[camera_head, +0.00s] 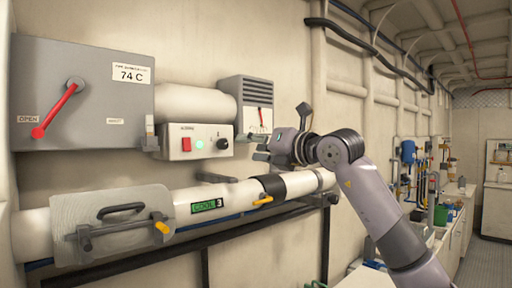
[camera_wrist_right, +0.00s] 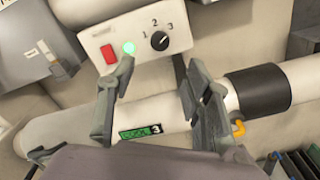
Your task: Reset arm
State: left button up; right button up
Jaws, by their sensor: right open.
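My right arm (camera_head: 372,196) reaches in from the lower right of the head view and bends at a dark joint. My right gripper (camera_head: 258,147) is just right of and below the white control box (camera_head: 180,143). In the wrist view my right gripper (camera_wrist_right: 158,88) has its two grey fingers spread wide, with nothing between them but a view of the white pipe (camera_wrist_right: 70,122) and the box behind. Whether a finger touches anything is unclear. My left gripper is not in view.
The control box carries a red button (camera_wrist_right: 109,54), a lit green lamp (camera_wrist_right: 129,47) and a black knob (camera_wrist_right: 159,40). The pipe has a green "COOL 3" label (camera_head: 207,205) and a yellow lever (camera_head: 263,201). A grey cabinet (camera_head: 60,75) has a red handle (camera_head: 55,112). A clear hatch (camera_head: 105,215) is lower left.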

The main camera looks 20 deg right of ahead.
jog(key=shift+s+d, duration=0.1)
jog(key=shift+s, duration=0.2)
jog(key=shift+f, duration=0.1)
